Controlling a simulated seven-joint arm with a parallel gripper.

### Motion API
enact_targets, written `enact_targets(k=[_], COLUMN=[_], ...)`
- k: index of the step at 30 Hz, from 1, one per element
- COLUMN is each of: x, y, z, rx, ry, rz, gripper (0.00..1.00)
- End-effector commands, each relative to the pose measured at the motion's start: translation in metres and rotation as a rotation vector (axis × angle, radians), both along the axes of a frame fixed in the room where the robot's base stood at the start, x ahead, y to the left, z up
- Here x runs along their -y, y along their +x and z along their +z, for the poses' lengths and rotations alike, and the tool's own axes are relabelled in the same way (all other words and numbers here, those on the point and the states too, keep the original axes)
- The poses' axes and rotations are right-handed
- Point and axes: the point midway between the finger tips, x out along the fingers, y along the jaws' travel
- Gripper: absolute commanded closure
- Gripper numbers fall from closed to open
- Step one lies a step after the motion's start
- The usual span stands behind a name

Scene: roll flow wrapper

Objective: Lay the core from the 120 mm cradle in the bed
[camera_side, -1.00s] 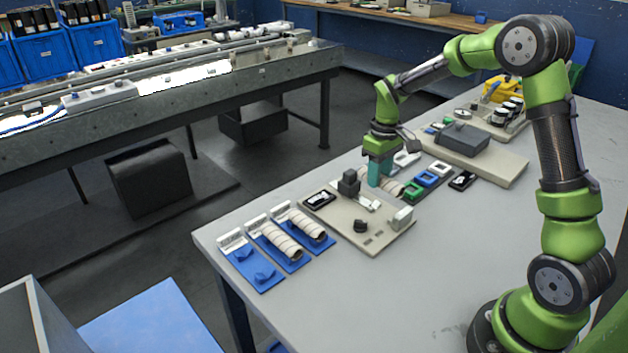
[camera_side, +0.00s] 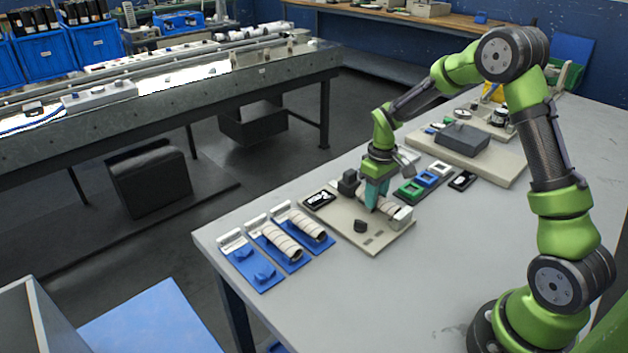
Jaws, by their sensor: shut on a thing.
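My gripper (camera_side: 373,203) is over the beige fixture plate (camera_side: 378,240), fingers pointing down, shut on a pale wrapped core (camera_side: 390,207). The core is low over the bed between the dark block (camera_side: 348,184) and the light end block (camera_side: 402,217). I cannot tell whether it touches the bed; the fingers hide part of both. Three blue cradles stand at the left: the leftmost cradle (camera_side: 252,268) is empty, the other two each hold a core, the middle core (camera_side: 281,241) and the right core (camera_side: 306,225). Their labels are too small to read.
A black knob (camera_side: 360,226) stands on the plate's front part. A black-framed device (camera_side: 319,199) lies left of it. Green, blue and white frames (camera_side: 427,179) and a small black device (camera_side: 462,180) lie behind right. The table front is clear.

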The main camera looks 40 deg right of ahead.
Motion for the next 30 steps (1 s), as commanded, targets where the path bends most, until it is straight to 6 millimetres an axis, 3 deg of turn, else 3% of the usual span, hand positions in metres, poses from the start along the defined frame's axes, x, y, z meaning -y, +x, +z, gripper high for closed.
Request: enact_targets(k=[2,3,9,20,23,30], x=[0.000,0.000,0.000,0.000,0.001,0.001], y=[0.000,0.000,0.000,0.001,0.001,0.001], z=[0.000,0.000,0.000,0.006,0.019,0.075], rx=[0.000,0.000,0.000,0.003,0.004,0.007], ry=[0.000,0.000,0.000,-0.001,-0.002,-0.002], rz=[0.000,0.000,0.000,0.000,0.000,-0.001], gripper=[0.96,0.65,0.37,0.37,0.37,0.37])
